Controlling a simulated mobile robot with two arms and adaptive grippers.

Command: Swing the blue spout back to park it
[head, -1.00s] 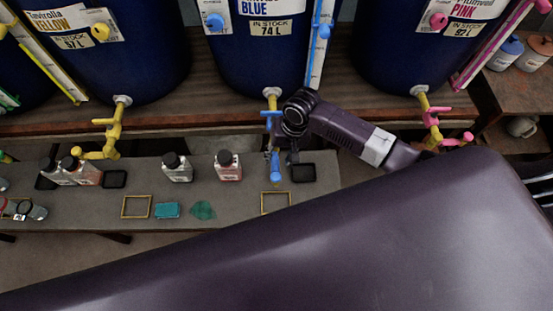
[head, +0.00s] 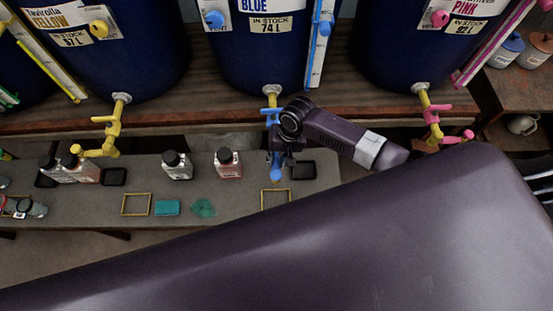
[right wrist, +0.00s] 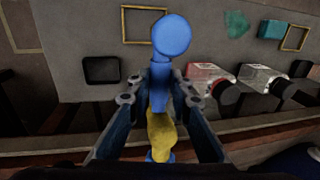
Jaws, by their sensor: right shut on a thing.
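The blue spout (head: 277,173) hangs below the tap of the blue vat (head: 255,65) and points toward the front of the bench. My right gripper (head: 279,156) is on the spout and partly covers it in the head view. In the right wrist view, the two fingers of the gripper (right wrist: 165,85) lie on either side of the blue spout (right wrist: 172,38) and are shut on it. The yellow tap body (right wrist: 160,135) shows behind the fingers. My left gripper is not in view.
The yellow tap (head: 103,138) is at left and the pink tap (head: 434,128) at right. Below the blue spout are an empty yellow frame (head: 263,199) and a black pad (head: 303,170). A red-labelled bottle (head: 228,163) stands to the left. My arm fills the foreground.

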